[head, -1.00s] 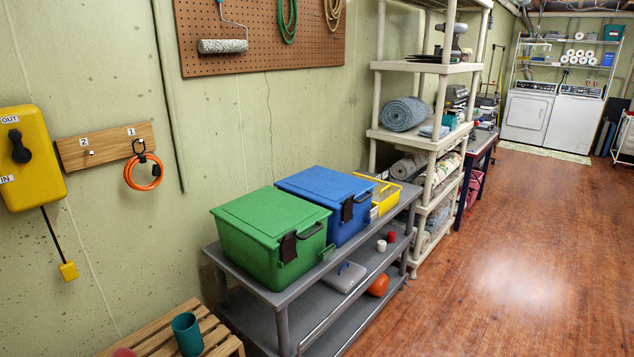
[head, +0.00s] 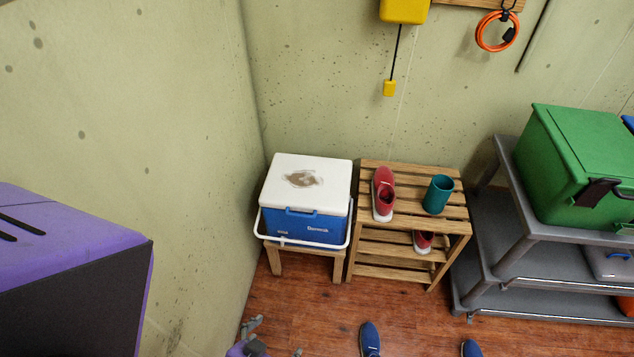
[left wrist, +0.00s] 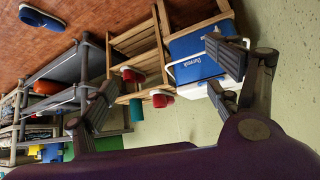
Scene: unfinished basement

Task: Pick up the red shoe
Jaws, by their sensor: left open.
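A red shoe (head: 383,195) with a white sole rests on the top slats of a small wooden rack (head: 408,224), left of a teal cup (head: 438,195). A second red shoe (head: 423,242) sits on the shelf below, partly hidden by the top front rail. In the left wrist view, the upper shoe (left wrist: 163,99) shows beside the cup (left wrist: 136,110), and the lower one (left wrist: 132,75) shows nearby. My left gripper (head: 276,340) is low in the head view, partly cut off by the bottom edge. It is open and empty, apart from the shoes. My right gripper is not seen.
A blue cooler (head: 303,222) with a white lid stands on a wooden stand left of the rack. A grey shelf unit (head: 515,228) with a green bin (head: 578,165) stands on the right. Blue shoes (head: 370,338) lie on the wooden floor. A wall closes the left side.

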